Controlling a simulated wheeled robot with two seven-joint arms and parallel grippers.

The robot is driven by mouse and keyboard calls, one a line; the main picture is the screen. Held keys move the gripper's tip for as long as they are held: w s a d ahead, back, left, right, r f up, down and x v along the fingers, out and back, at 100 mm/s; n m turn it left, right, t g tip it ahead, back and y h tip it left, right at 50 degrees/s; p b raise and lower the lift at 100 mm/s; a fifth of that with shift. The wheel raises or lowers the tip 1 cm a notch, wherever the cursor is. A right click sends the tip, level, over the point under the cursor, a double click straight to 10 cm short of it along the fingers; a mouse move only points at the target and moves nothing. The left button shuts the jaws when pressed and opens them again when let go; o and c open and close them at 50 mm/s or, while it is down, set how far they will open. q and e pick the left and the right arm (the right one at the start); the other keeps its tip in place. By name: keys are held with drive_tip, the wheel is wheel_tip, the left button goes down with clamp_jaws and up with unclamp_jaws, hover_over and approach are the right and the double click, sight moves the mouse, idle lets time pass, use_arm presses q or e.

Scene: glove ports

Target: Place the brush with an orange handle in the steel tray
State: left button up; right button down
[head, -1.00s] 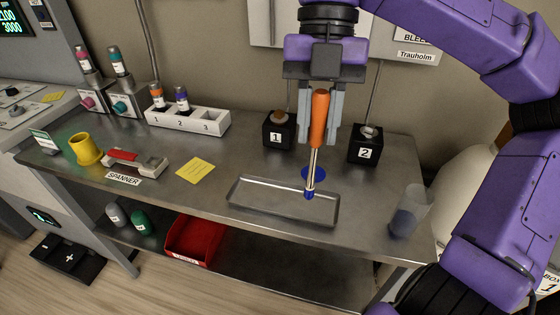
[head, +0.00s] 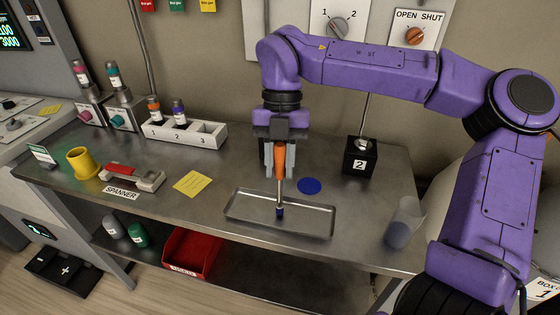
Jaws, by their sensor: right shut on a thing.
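The brush with an orange handle (head: 280,162) is upright, with its metal shaft and blue tip pointing down. My right gripper (head: 279,168) is shut on the orange handle. The steel tray (head: 236,211) is a shallow rectangular pan on the bench. The blue tip is over the inside of the tray, close to its floor; I cannot tell whether it touches. My left gripper is not in view.
A blue disc (head: 309,186) lies behind the tray, and a black block marked 2 (head: 359,157) stands behind right. A translucent cup (head: 402,224) is at the right. A yellow note (head: 193,183) and a spanner holder (head: 133,177) lie left of the tray.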

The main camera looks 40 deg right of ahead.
drive_tip(key=c, duration=0.9)
unclamp_jaws()
drive_tip(key=shift+f, duration=0.15)
drive_tip(key=shift+r, duration=0.35)
drive_tip(key=p+v, duration=0.1)
drive_tip(key=v, duration=1)
drive_tip(key=shift+w+r+p, duration=0.1)
drive_tip(key=shift+r+p, duration=0.25)
